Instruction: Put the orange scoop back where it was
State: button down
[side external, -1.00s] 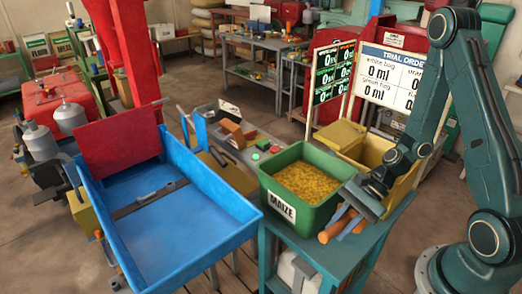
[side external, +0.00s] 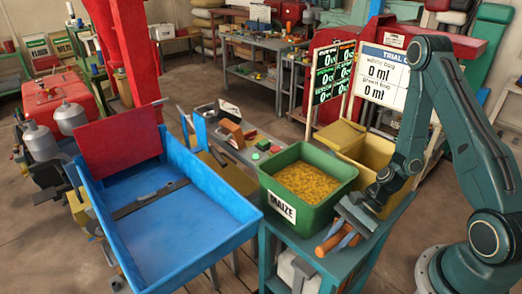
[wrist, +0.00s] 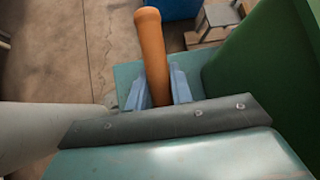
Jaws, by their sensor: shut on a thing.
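The orange scoop shows as an orange handle (side external: 328,244) in the side view, at the teal stand's front edge beside the green maize bin. My gripper (side external: 349,238) is shut on it. In the wrist view the handle (wrist: 151,50) sticks out between the two pale blue fingers (wrist: 158,88), pointing away from the camera. The rest of the scoop is hidden by my gripper. I cannot tell whether the scoop touches the stand top.
The green bin (side external: 338,200) labelled MAIZE, full of yellow grain, stands just left of my gripper. A yellow bin (side external: 345,138) is behind it. A blue tray (side external: 232,238) lies further left. The teal stand top (side external: 375,240) has little bare room.

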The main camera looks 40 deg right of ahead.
jog(key=shift+f, duration=0.6)
jog(key=c, duration=1.2)
grip_release()
jog(key=shift+c, duration=0.2)
jog(key=shift+f, duration=0.2)
jog(key=v, duration=1.4)
jog(key=shift+w, duration=0.2)
jog(key=shift+f, duration=0.1)
